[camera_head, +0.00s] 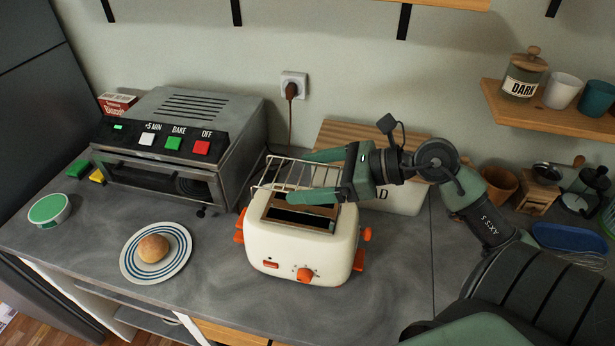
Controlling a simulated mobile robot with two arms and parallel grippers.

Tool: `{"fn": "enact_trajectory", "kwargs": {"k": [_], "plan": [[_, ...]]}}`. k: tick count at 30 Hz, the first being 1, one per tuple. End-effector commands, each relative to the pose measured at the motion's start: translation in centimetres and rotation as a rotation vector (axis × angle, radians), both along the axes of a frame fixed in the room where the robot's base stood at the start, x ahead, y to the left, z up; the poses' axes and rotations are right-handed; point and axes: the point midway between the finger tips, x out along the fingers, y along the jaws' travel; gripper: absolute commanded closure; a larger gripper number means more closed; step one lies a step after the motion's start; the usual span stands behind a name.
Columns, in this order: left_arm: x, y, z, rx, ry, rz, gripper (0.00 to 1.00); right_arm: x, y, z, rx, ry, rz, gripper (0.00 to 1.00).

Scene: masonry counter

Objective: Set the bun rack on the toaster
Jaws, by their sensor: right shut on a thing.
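The cream toaster (297,245) with orange knobs and levers stands on the grey counter at the middle of the head view. The bun rack (264,183), a frame of thin metal wires, is over the back left part of the toaster's top. I cannot tell whether it touches the toaster. My right gripper (290,178) comes in from the right above the toaster, its green fingers pointing left. It is shut on the rack, hiding part of it and of the slots. My left gripper is not in view.
A toaster oven (185,140) stands at the back left. A bun (153,248) lies on a striped plate (178,269) left of the toaster. A wooden-topped bread box (400,200) is behind my right gripper. The counter in front of the toaster is clear.

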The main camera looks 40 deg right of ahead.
Motion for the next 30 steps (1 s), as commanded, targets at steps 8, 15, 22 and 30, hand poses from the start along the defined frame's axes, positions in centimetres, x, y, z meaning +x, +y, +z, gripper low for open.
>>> {"fn": "enact_trajectory", "kwargs": {"k": [8,15,22,30], "plan": [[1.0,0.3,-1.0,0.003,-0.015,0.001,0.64,0.0,0.0,-1.7,0.0,0.0,0.001,0.57],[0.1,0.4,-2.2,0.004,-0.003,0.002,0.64,0.0,0.1,-3.4,0.001,0.001,0.001,0.57],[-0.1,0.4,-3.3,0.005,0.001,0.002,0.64,0.0,0.1,-4.8,-0.001,-0.001,0.002,0.57],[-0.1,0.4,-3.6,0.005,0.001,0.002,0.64,0.0,0.0,-4.9,0.0,-0.001,0.001,0.57]]}}
